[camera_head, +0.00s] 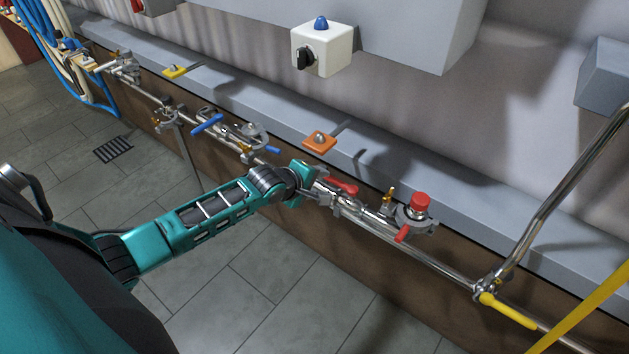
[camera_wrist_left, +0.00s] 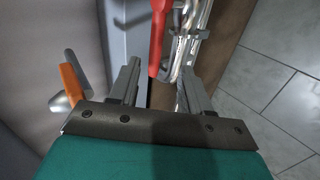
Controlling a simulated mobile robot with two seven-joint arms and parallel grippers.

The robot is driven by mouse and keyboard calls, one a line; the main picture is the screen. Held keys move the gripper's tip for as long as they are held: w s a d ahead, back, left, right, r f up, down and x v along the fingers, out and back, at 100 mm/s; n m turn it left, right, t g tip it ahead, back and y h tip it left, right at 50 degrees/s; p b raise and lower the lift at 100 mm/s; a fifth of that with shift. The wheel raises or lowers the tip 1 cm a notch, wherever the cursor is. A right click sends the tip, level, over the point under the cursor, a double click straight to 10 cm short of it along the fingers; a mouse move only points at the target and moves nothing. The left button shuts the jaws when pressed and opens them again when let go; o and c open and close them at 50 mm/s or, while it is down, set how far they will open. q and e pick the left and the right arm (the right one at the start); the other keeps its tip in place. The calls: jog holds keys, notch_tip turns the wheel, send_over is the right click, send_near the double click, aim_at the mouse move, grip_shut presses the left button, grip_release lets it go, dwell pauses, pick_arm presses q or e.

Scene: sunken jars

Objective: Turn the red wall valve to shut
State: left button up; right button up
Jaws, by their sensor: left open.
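A red valve lever (camera_head: 341,186) sits on the metal wall pipe, just beyond my left gripper (camera_head: 322,193). It lies roughly along the pipe. In the left wrist view the red lever (camera_wrist_left: 158,38) points toward my gripper (camera_wrist_left: 159,78). Its near end is between the two open finger lines, apart from both as far as I can tell. The valve body is partly hidden by my gripper in the head view. A second red lever (camera_head: 402,234) hangs farther right on the pipe, below a red round knob (camera_head: 420,201). My right gripper is not in view.
An orange tag (camera_head: 319,141) stands close above the gripper on the grey ledge (camera_head: 372,160). Blue levers (camera_head: 208,124) are on the pipe to the left. A yellow lever (camera_head: 508,309) is at the right. A white switch box (camera_head: 322,50) hangs above.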

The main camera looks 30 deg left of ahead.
aim_at(328, 178)
pick_arm(q)
jog(key=shift+n, duration=0.4)
jog(key=b+x, duration=0.3)
jog(key=b, duration=0.2)
jog(key=a+b+x, duration=0.1)
jog(key=b+x, duration=0.1)
jog(key=shift+w+f+b, duration=0.15)
jog(key=shift+w+b, duration=0.15)
jog(key=shift+w+d+r+p, duration=0.1)
jog(key=shift+r+p, duration=0.2)
jog(key=shift+b+x, duration=1.15)
jog(key=shift+x, duration=0.2)
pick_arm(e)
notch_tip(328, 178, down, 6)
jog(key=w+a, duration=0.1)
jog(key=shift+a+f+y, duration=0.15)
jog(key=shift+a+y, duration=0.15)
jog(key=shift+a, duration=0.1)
pick_arm(q)
jog(key=shift+c, duration=0.4)
